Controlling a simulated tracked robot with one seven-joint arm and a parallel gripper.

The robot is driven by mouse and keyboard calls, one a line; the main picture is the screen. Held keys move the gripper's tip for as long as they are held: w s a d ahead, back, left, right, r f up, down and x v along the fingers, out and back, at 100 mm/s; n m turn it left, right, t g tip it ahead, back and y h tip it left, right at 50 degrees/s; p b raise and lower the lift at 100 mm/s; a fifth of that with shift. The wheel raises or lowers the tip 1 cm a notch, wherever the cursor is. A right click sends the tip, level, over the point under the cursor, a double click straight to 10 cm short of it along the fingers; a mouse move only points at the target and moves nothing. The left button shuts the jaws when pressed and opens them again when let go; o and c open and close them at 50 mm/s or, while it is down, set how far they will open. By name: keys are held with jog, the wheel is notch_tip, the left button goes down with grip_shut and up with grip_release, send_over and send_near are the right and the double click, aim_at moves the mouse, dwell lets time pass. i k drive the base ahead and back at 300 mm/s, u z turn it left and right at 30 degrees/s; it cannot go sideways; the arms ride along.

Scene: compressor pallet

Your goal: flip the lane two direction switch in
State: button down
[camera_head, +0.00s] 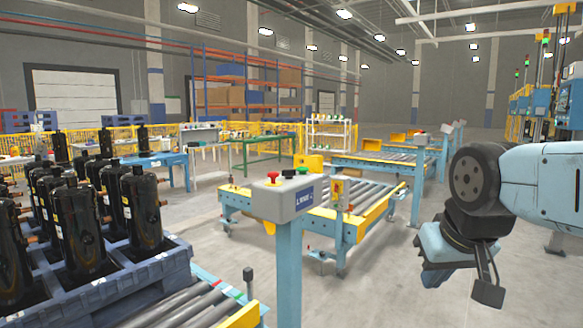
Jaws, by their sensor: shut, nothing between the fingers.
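A grey control box (288,197) stands on a light blue post (288,275) in the middle of the head view. Its front label is too small to read surely. On its top are a red button (272,177), a black knob or switch (288,173) and a green button (303,171). I cannot tell which way the black one is set. My gripper (487,291) hangs at the right, well apart from the box. It points down, shut and empty; part of it is hidden by its own body.
Black compressors (140,205) stand on a blue-grey pallet (150,275) at left. A roller conveyor (195,305) lies in front. Another roller conveyor (375,195) with yellow ends is behind the box. Bare floor (390,280) lies between post and gripper.

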aim_at(289, 174)
jog(key=u, duration=0.1)
jog(key=i, duration=0.95)
jog(key=z, duration=0.1)
